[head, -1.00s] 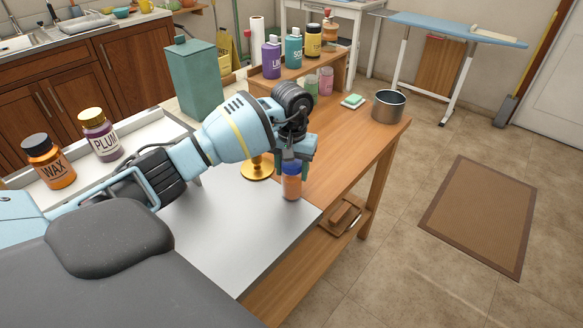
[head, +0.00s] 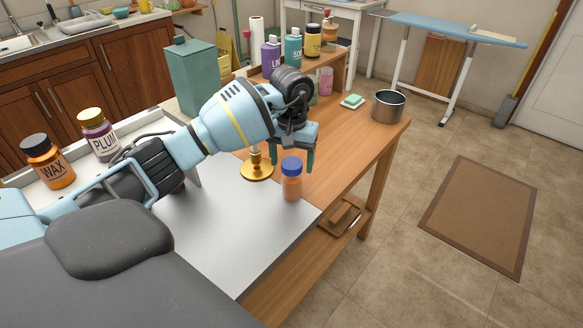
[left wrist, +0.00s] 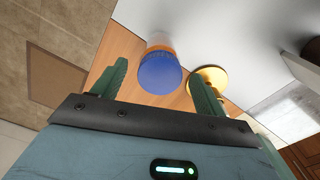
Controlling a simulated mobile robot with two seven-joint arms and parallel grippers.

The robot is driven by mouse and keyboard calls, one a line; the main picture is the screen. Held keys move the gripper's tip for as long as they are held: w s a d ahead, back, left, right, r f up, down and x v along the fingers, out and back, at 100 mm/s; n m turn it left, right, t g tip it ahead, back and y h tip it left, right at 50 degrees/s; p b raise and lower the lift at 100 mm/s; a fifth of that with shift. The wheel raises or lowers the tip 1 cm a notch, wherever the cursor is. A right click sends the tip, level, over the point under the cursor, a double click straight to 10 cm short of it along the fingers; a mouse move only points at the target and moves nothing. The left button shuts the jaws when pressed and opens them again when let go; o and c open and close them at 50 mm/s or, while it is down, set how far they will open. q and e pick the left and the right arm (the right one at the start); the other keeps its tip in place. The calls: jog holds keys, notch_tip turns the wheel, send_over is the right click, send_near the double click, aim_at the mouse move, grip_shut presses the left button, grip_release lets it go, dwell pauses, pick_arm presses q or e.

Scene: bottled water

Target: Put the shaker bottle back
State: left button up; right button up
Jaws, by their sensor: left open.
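The shaker bottle (head: 292,185), orange with a blue cap, stands upright on the grey sheet near the table's front edge. My right gripper is in no view.
A brass stand (head: 257,168) is close left of the bottle. The grey sheet (head: 235,235) is bare in front. A wooden riser (head: 262,88) holds several bottles at the back. A metal pot (head: 389,108) and sponge (head: 353,101) stand right. WAX (head: 47,165) and PLUM (head: 99,138) jars stand left.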

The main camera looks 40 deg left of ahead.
pick_arm(q)
notch_tip(320, 180, up, 9)
dwell(0.3)
jog(key=shift+f, duration=0.2)
dwell(1.3)
